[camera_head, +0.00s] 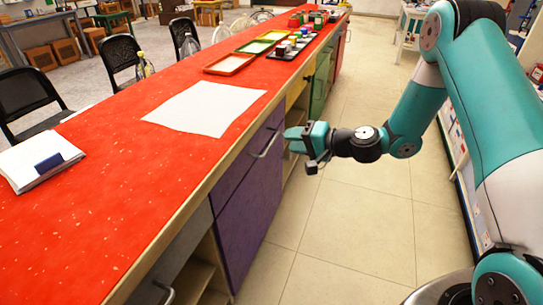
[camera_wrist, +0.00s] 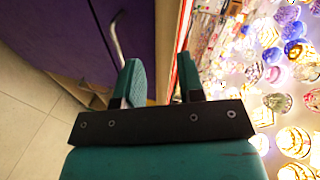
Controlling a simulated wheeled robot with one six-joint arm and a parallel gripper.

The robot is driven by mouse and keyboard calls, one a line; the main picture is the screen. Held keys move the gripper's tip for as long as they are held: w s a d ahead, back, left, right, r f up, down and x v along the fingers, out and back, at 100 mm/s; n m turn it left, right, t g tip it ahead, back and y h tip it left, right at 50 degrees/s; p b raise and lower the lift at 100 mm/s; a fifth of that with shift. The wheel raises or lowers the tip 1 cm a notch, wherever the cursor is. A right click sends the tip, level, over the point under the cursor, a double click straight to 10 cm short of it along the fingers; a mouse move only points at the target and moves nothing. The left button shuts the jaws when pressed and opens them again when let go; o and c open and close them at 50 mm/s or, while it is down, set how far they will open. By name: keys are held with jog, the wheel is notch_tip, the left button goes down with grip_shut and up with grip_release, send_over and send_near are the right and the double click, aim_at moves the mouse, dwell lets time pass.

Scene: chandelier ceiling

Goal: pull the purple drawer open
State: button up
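The purple drawer (camera_head: 240,163) is in the counter's side, just under the red top, above a purple door (camera_head: 250,215). It looks shut, flush with the front. Its curved metal handle (camera_head: 268,143) also shows in the wrist view (camera_wrist: 117,38), left of my fingers. The drawer front fills the upper middle of the wrist view (camera_wrist: 150,30). My gripper (camera_head: 297,138) is beside the drawer's far end, just right of the handle in the head view. In the wrist view my gripper (camera_wrist: 161,65) is open, with nothing between its fingers; the handle is outside them.
The red countertop (camera_head: 100,185) carries a white sheet (camera_head: 205,108), a book (camera_head: 38,160), trays (camera_head: 229,64) and small colored items. Green and yellow fronts (camera_head: 320,85) lie farther along. The tiled floor (camera_head: 350,215) beside the counter is clear. Black chairs stand on the far side.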

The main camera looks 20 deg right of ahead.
aim_at(271, 143)
jog(key=w+d+f+m+t+h+b, duration=0.25)
jog(key=d+f+m, duration=0.25)
jog(key=d+f, duration=0.3)
jog(key=shift+t, duration=0.45)
jog(key=x, duration=1.1)
jog(key=a+f+p+x, duration=0.1)
jog(key=x, duration=0.5)
jog(key=shift+s, duration=0.15)
jog(key=shift+f, duration=0.1)
grip_shut()
